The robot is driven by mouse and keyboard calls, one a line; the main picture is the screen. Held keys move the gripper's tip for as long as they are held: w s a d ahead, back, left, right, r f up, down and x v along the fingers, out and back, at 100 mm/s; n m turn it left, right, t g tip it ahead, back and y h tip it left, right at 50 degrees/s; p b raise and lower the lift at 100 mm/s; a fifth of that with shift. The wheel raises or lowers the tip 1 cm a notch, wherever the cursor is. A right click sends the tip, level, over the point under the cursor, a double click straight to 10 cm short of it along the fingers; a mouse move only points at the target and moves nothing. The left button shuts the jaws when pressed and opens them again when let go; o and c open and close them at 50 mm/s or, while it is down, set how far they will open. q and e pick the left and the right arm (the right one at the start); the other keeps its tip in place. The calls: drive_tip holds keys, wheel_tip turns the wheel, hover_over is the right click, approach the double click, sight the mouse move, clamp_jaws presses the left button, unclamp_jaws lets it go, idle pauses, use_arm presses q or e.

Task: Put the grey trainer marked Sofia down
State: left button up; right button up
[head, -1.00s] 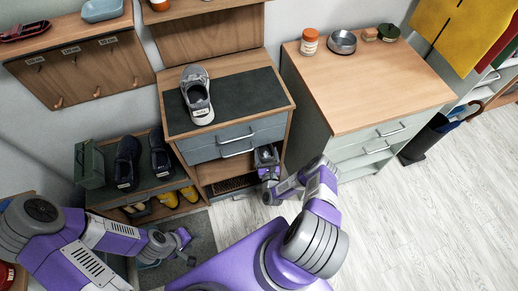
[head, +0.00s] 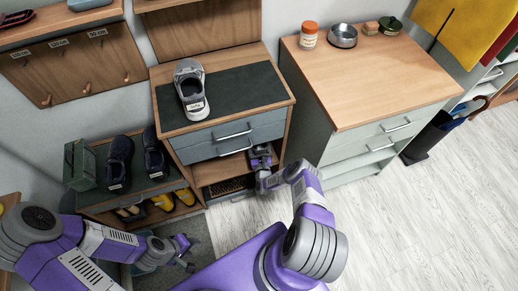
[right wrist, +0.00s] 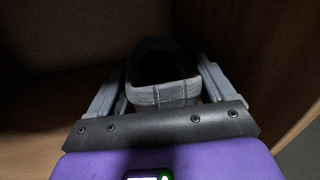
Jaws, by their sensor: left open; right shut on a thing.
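My right gripper (right wrist: 160,90) is shut on a grey trainer with a dark opening (right wrist: 163,92). Its grey heel faces the right wrist camera, and no name can be read on it. In the head view my right gripper (head: 261,160) reaches into the open compartment under the two grey drawers, where the trainer is mostly hidden. Whether its sole touches the compartment floor cannot be told. Another grey trainer (head: 189,82) stands on the dark mat on the cabinet top, with a white label too small to read surely. My left gripper (head: 186,251) is open and empty, low at the left.
The cabinet's wooden side walls (right wrist: 268,70) stand close around my right gripper. A low rack (head: 107,199) at the left holds dark shoes (head: 119,160) and yellow boots (head: 188,198). A wooden-topped chest (head: 365,80) stands right.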

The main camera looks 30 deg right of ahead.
drive_tip(key=o, duration=1.1)
drive_tip(key=shift+s, duration=0.1)
drive_tip(key=p+v, duration=0.4)
drive_tip(key=v, duration=0.7)
drive_tip(key=w+a+r+n+g+y, duration=0.1)
drive_tip(key=a+r+n+g+y, duration=0.15)
drive_tip(key=a+n+y, duration=0.55)
drive_tip(key=a+r+n+g+y, duration=0.2)
drive_tip(key=a+n+g, duration=0.35)
drive_tip(key=n, duration=0.75)
drive_tip(key=s+a+r+n+g+y, duration=0.1)
drive_tip(key=s+a+r+n+g, duration=0.3)
drive_tip(key=s+n, duration=0.4)
drive_tip(key=s+a+r+n+g, duration=0.4)
drive_tip(key=s+r+n, duration=0.3)
drive_tip(key=s, duration=0.3)
drive_tip(key=shift+s+r+n+y, duration=0.2)
drive_tip(key=shift+s+n+y, duration=0.2)
drive_tip(key=shift+n, duration=0.2)
drive_tip(key=shift+a, duration=0.1)
